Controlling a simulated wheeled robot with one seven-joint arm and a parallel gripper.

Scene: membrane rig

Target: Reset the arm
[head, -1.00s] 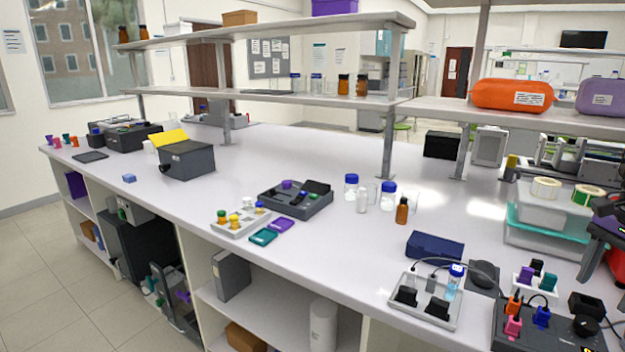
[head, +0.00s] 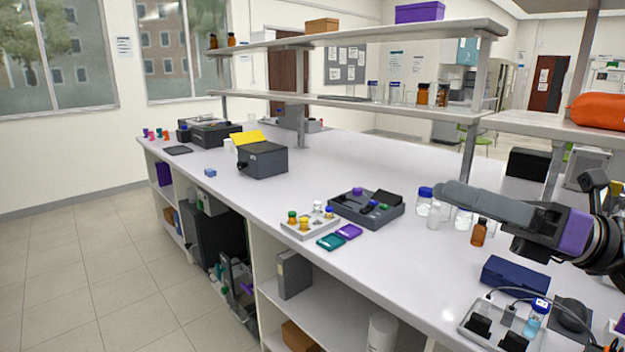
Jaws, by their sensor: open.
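My gripper (head: 447,196) reaches in from the right edge of the head view, above the bench (head: 400,270). Its long grey fingers point left and lie nearly in line from this angle. They are open, and I see nothing held between them. In the picture the fingers overlap the blue-capped bottles (head: 424,200) and pass above the amber bottle (head: 479,233). My wrist is at the far right, partly cut off by the frame.
A grey tray device (head: 366,210) and a white rack (head: 311,228) with coloured caps stand mid-bench. A dark blue case (head: 515,273) lies below my gripper in the picture. A shelf (head: 390,105) runs behind. The bench's middle back is clear.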

